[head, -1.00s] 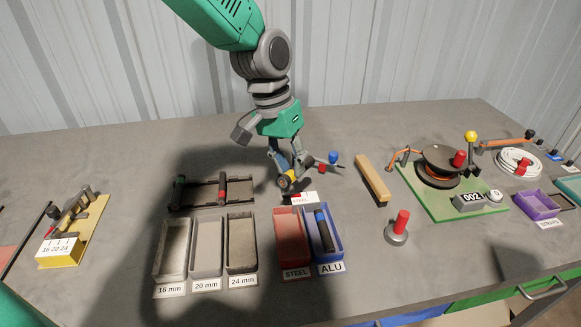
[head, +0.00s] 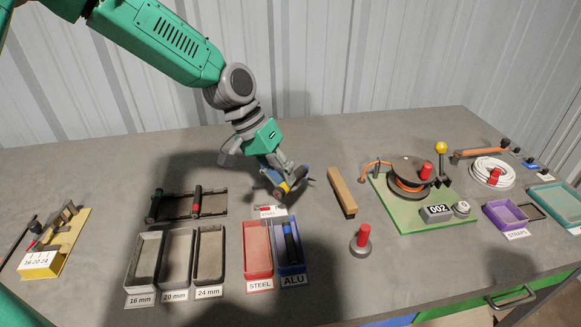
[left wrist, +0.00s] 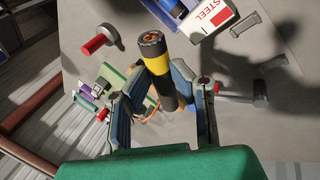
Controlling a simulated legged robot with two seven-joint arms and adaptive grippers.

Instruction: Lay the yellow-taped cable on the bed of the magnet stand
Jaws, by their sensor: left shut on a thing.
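My left gripper (head: 283,190) is shut on the yellow-taped cable (head: 284,186), in front of the back-middle of the table. In the left wrist view, the cable (left wrist: 165,72) is a short dark cylinder with a yellow band and a coppery cut end, held between the fingers (left wrist: 160,90). A small post with a rod and a red-and-grey end (left wrist: 238,97), seemingly part of the magnet stand, shows beside the gripper in the wrist view. In the head view the gripper mostly hides that spot; I cannot make out the bed. My right gripper is out of view.
In front are the STEEL bin (head: 257,245), the ALU bin (head: 302,255) holding a blue-banded cable (head: 290,242), and three grey size trays (head: 175,255). A wooden block (head: 342,192), a red-handled weight (head: 361,240) and a green reel board (head: 425,212) stand right.

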